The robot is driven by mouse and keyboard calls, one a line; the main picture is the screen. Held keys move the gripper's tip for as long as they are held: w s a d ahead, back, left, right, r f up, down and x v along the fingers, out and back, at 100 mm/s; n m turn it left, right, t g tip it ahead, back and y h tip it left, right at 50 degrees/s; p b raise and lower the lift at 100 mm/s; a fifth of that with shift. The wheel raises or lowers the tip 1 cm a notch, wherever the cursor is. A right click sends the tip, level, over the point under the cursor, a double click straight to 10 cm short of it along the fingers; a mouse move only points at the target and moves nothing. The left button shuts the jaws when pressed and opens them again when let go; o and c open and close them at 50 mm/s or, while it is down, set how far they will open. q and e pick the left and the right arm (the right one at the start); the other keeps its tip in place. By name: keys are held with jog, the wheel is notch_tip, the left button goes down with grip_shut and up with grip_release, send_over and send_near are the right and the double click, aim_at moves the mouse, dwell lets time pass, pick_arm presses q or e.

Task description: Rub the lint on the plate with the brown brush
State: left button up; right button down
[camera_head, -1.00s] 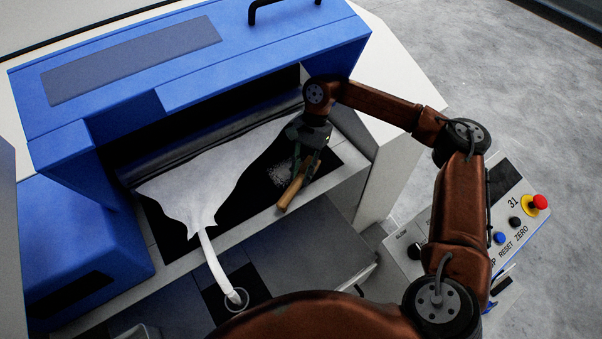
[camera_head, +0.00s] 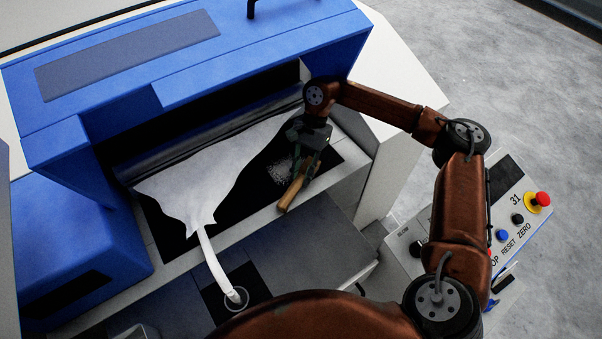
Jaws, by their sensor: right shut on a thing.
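The brown brush (camera_head: 290,194) is held in my right gripper (camera_head: 304,165), its wooden handle pointing down and to the left over the front edge of the black plate (camera_head: 252,190). The lint (camera_head: 279,171) is a small pale speckled patch on the plate, just left of the gripper. The gripper hides part of the brush, so I cannot tell whether its bristles touch the plate. My left gripper is not in view.
A white fibre web (camera_head: 190,190) narrows into a sliver (camera_head: 215,265) that runs down into a ring. The blue machine hood (camera_head: 190,70) overhangs the plate behind. A control panel (camera_head: 515,220) with buttons stands at right.

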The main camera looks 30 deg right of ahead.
jog(key=shift+w, duration=0.1)
jog(key=shift+w+a+f+b, duration=0.1)
jog(key=shift+w+a+b, duration=0.1)
jog(key=shift+w+b, duration=0.65)
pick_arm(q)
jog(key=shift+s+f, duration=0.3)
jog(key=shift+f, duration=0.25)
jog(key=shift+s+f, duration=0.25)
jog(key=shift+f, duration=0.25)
pick_arm(e)
jog(key=shift+w, duration=0.9)
